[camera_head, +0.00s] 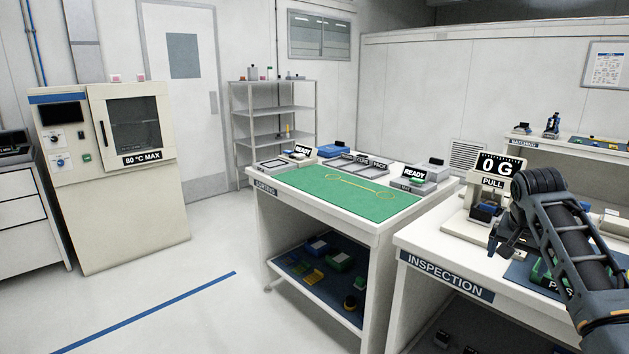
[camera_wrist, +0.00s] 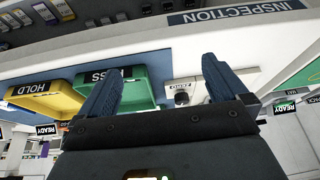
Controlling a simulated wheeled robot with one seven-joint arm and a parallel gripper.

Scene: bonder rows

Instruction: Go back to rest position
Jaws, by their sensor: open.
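My arm reaches in from the right in the head view, over the inspection bench (camera_head: 450,281). My gripper (camera_head: 501,247) is small there, next to the pull tester (camera_head: 480,205) reading "0 G". In the wrist view, its two blue fingers are spread wide, and my gripper (camera_wrist: 160,66) is open with nothing between the fingertips. The green PASS tray (camera_wrist: 136,90) and yellow HOLD tray (camera_wrist: 57,100) lie near the left finger. A small white block marked ZERO (camera_wrist: 181,85) shows between the fingers. My arm partly hides the green tray in the head view.
The sorting table (camera_head: 300,197) with its green mat (camera_head: 345,192) stands left of the inspection bench. A cream oven (camera_head: 130,200) stands at far left. Metal shelves (camera_head: 275,112) are at the back. The floor at lower left is clear.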

